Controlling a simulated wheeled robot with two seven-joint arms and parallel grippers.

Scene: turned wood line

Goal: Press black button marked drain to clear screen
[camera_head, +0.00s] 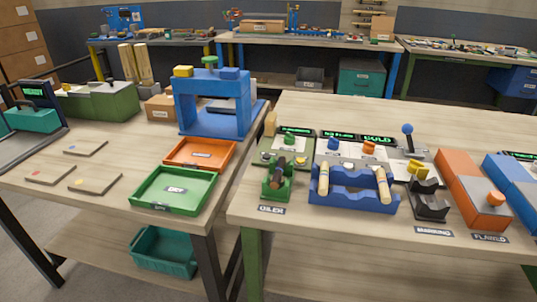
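Neither of my grippers shows in the head view. On the right table, a green-based panel (270,158) at the left carries a green button (289,138) under a small lit screen (297,131). Right of it, a panel with a blue button (333,143) and an orange button (369,149) stands below more lit screens, one (378,139) seeming to read "HOLD". At the far left, another screen (34,88) seems to read "READY". I cannot make out a black button or a drain label at this size.
A blue rack (350,199) with pale turned pieces, a green holder (276,191) and a black stand (430,207) line the front. A blue-knobbed lever (407,130) and orange box (465,182) stand right. The left table holds green (172,207) and orange trays (200,154).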

